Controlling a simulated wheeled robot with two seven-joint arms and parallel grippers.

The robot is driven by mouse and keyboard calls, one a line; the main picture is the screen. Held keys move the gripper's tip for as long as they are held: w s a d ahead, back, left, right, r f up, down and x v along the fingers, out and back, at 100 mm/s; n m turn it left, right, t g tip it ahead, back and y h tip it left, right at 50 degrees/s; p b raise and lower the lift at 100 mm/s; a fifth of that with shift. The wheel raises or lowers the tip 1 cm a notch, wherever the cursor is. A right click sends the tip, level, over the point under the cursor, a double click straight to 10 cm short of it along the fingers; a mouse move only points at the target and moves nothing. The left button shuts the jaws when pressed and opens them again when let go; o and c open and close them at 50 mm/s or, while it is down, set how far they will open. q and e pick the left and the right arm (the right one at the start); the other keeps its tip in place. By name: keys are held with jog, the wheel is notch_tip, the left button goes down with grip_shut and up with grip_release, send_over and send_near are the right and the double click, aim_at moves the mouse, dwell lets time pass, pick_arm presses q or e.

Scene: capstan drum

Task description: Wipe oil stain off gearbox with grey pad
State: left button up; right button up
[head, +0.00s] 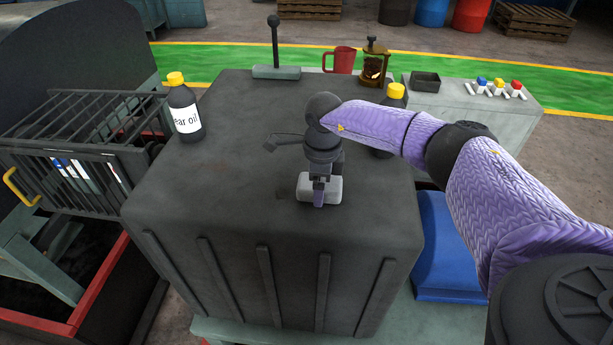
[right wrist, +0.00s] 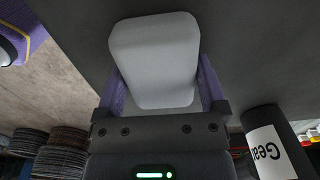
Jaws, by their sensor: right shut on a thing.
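The dark grey gearbox (head: 215,215) is the large block in the middle of the head view. My right gripper (head: 320,188) is over the front right part of its top, pointing down. It is shut on the light grey pad (head: 334,190), which also shows between the purple fingers in the right wrist view (right wrist: 155,60). The pad is at or just above the top; I cannot tell whether it touches. A small dark patch (head: 282,194) lies left of the pad, and faint brownish marks (head: 208,167) lie further left. My left gripper is not in view.
A gear oil bottle (head: 184,112) stands at the gearbox's back left. Another yellow-capped bottle (head: 396,92) is partly behind my right arm. A lever (head: 274,45), a red jug (head: 341,60) and a glass oiler (head: 373,65) stand behind. The top's front left is clear.

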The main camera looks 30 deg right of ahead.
aim_at(337, 184)
jog(key=shift+s+d+f, duration=0.1)
jog(key=shift+s+d, duration=0.3)
jog(key=shift+s+d+p, duration=0.65)
jog(key=shift+s+d, duration=0.05)
jog(key=shift+d, duration=0.15)
jog(key=shift+c, duration=0.5)
jog(key=shift+s+d+p, duration=0.3)
jog(key=shift+s+d, duration=0.45)
jog(key=shift+d, duration=0.2)
jog(key=shift+s+d+p, duration=0.25)
jog(key=shift+s+d, duration=0.45)
jog(key=shift+d, duration=0.25)
jog(key=shift+w+a, duration=0.1)
jog(key=shift+a, duration=0.05)
jog(key=shift+r, duration=0.2)
notch_tip(337, 184, up, 6)
jog(key=p, duration=0.5)
notch_tip(337, 184, up, 3)
jog(key=p, duration=0.2)
jog(key=shift+p, duration=0.3)
